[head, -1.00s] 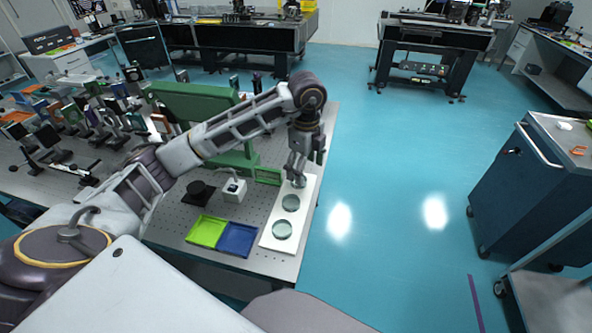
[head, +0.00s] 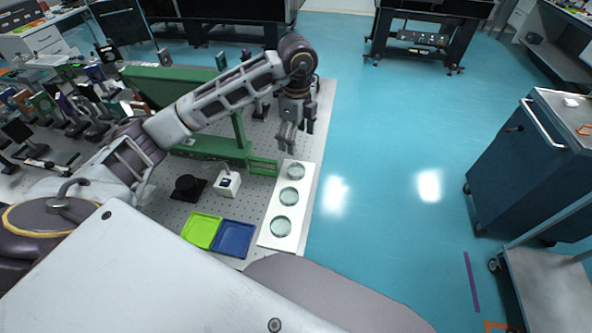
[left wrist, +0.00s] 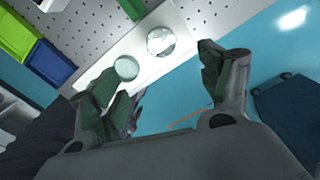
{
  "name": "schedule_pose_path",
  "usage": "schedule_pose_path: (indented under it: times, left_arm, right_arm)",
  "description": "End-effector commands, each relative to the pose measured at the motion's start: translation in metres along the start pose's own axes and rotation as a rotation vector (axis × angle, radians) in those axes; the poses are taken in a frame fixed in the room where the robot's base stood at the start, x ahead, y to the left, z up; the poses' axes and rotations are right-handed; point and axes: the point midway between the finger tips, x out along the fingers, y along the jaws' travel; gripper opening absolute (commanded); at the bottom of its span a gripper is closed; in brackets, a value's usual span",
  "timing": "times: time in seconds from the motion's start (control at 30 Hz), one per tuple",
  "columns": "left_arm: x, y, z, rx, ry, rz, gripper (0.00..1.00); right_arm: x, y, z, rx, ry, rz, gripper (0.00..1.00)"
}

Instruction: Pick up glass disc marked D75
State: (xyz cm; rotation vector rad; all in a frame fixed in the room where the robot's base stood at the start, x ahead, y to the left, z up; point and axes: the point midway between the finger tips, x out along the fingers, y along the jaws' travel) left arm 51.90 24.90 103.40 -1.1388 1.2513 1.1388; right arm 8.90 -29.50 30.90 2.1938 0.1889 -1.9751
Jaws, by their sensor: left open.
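Three clear, greenish glass discs lie in a row on a white board (head: 269,239): a far one (head: 296,171), a middle one (head: 289,196) and a near one (head: 280,226). No marking is legible, so I cannot tell which is D75. My left gripper (head: 287,146) is empty, just beyond the far disc in the head view. In the left wrist view my open left gripper (left wrist: 158,72) has its fingers wide apart. One disc (left wrist: 161,41) shows beyond the gap and another (left wrist: 126,68) near the left finger, which may hide the third. My right gripper is not seen.
A green tray (head: 201,231) and a blue tray (head: 234,239) sit left of the board. A white block (head: 227,184), a black round mount (head: 187,188) and a green frame (head: 215,147) stand nearby. The table's right edge runs close to the board.

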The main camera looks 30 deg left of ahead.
Motion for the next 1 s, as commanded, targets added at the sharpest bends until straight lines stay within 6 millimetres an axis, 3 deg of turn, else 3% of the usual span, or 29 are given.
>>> schedule_pose_path:
  times: [0.27, 0.8, 1.0]
  left_arm:
    - [0.009, 0.0, 0.0, 0.0, 0.0, 0.003, 0.78]
    - [0.075, 0.0, 0.0, 0.0, 0.0, 0.003, 0.78]
    - [0.086, 0.0, 0.0, 0.001, 0.0, 0.0, 0.78]
  right_arm:
    - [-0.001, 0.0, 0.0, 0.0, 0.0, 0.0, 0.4]
    - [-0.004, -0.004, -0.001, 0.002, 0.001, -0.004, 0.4]
    - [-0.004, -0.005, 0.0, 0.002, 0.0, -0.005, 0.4]
